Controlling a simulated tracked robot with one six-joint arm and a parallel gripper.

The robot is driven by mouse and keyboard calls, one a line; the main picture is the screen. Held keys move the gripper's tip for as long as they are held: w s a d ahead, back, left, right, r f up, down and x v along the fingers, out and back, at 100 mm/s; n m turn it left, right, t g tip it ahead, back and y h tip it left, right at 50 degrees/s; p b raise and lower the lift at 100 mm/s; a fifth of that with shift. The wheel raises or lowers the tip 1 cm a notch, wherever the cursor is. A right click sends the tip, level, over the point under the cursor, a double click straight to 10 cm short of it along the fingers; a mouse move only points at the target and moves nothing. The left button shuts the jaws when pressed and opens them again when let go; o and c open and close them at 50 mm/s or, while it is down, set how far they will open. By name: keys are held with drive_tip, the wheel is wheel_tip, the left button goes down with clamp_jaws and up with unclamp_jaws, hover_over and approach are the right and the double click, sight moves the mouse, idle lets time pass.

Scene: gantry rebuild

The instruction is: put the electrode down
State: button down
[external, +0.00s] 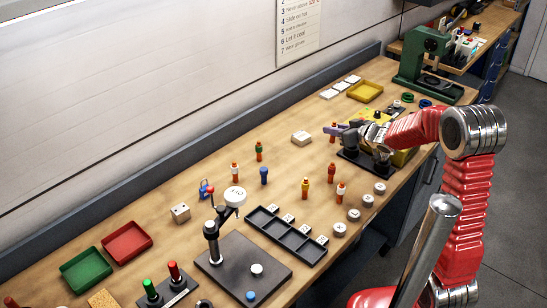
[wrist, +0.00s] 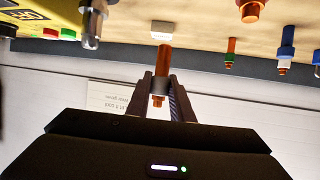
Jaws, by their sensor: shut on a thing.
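My gripper (external: 343,131) is shut on an orange-copper electrode with a dark collar (wrist: 161,62). In the wrist view, which shows the bench upside down, the electrode stands between the two dark fingers (wrist: 161,98). In the external view a small orange part of the electrode (external: 333,126) shows at the fingertips. I cannot tell whether it touches the bench. Other electrodes stand upright on the bench: a green-banded one (external: 259,151), a blue one (external: 264,175), and several with white, yellow or red bands nearer the front.
The wooden bench (external: 215,168) has free room toward the wall. A yellow machine (external: 403,157) is beside the wrist, a green press (external: 424,62) behind. A dark slotted tray (external: 286,236) and several round discs lie nearer the camera.

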sight(332, 142)
drive_tip(key=shift+f, duration=3.1)
drive_tip(key=shift+f, duration=1.85)
drive_tip(key=shift+f, duration=0.1)
drive_tip(key=c, duration=1.6)
unclamp_jaws()
drive_tip(key=shift+o, duration=0.2)
drive_tip(key=shift+v, duration=0.8)
drive_tip(key=v, duration=1)
drive_tip(key=shift+s, duration=0.15)
drive_tip(key=shift+d, duration=0.15)
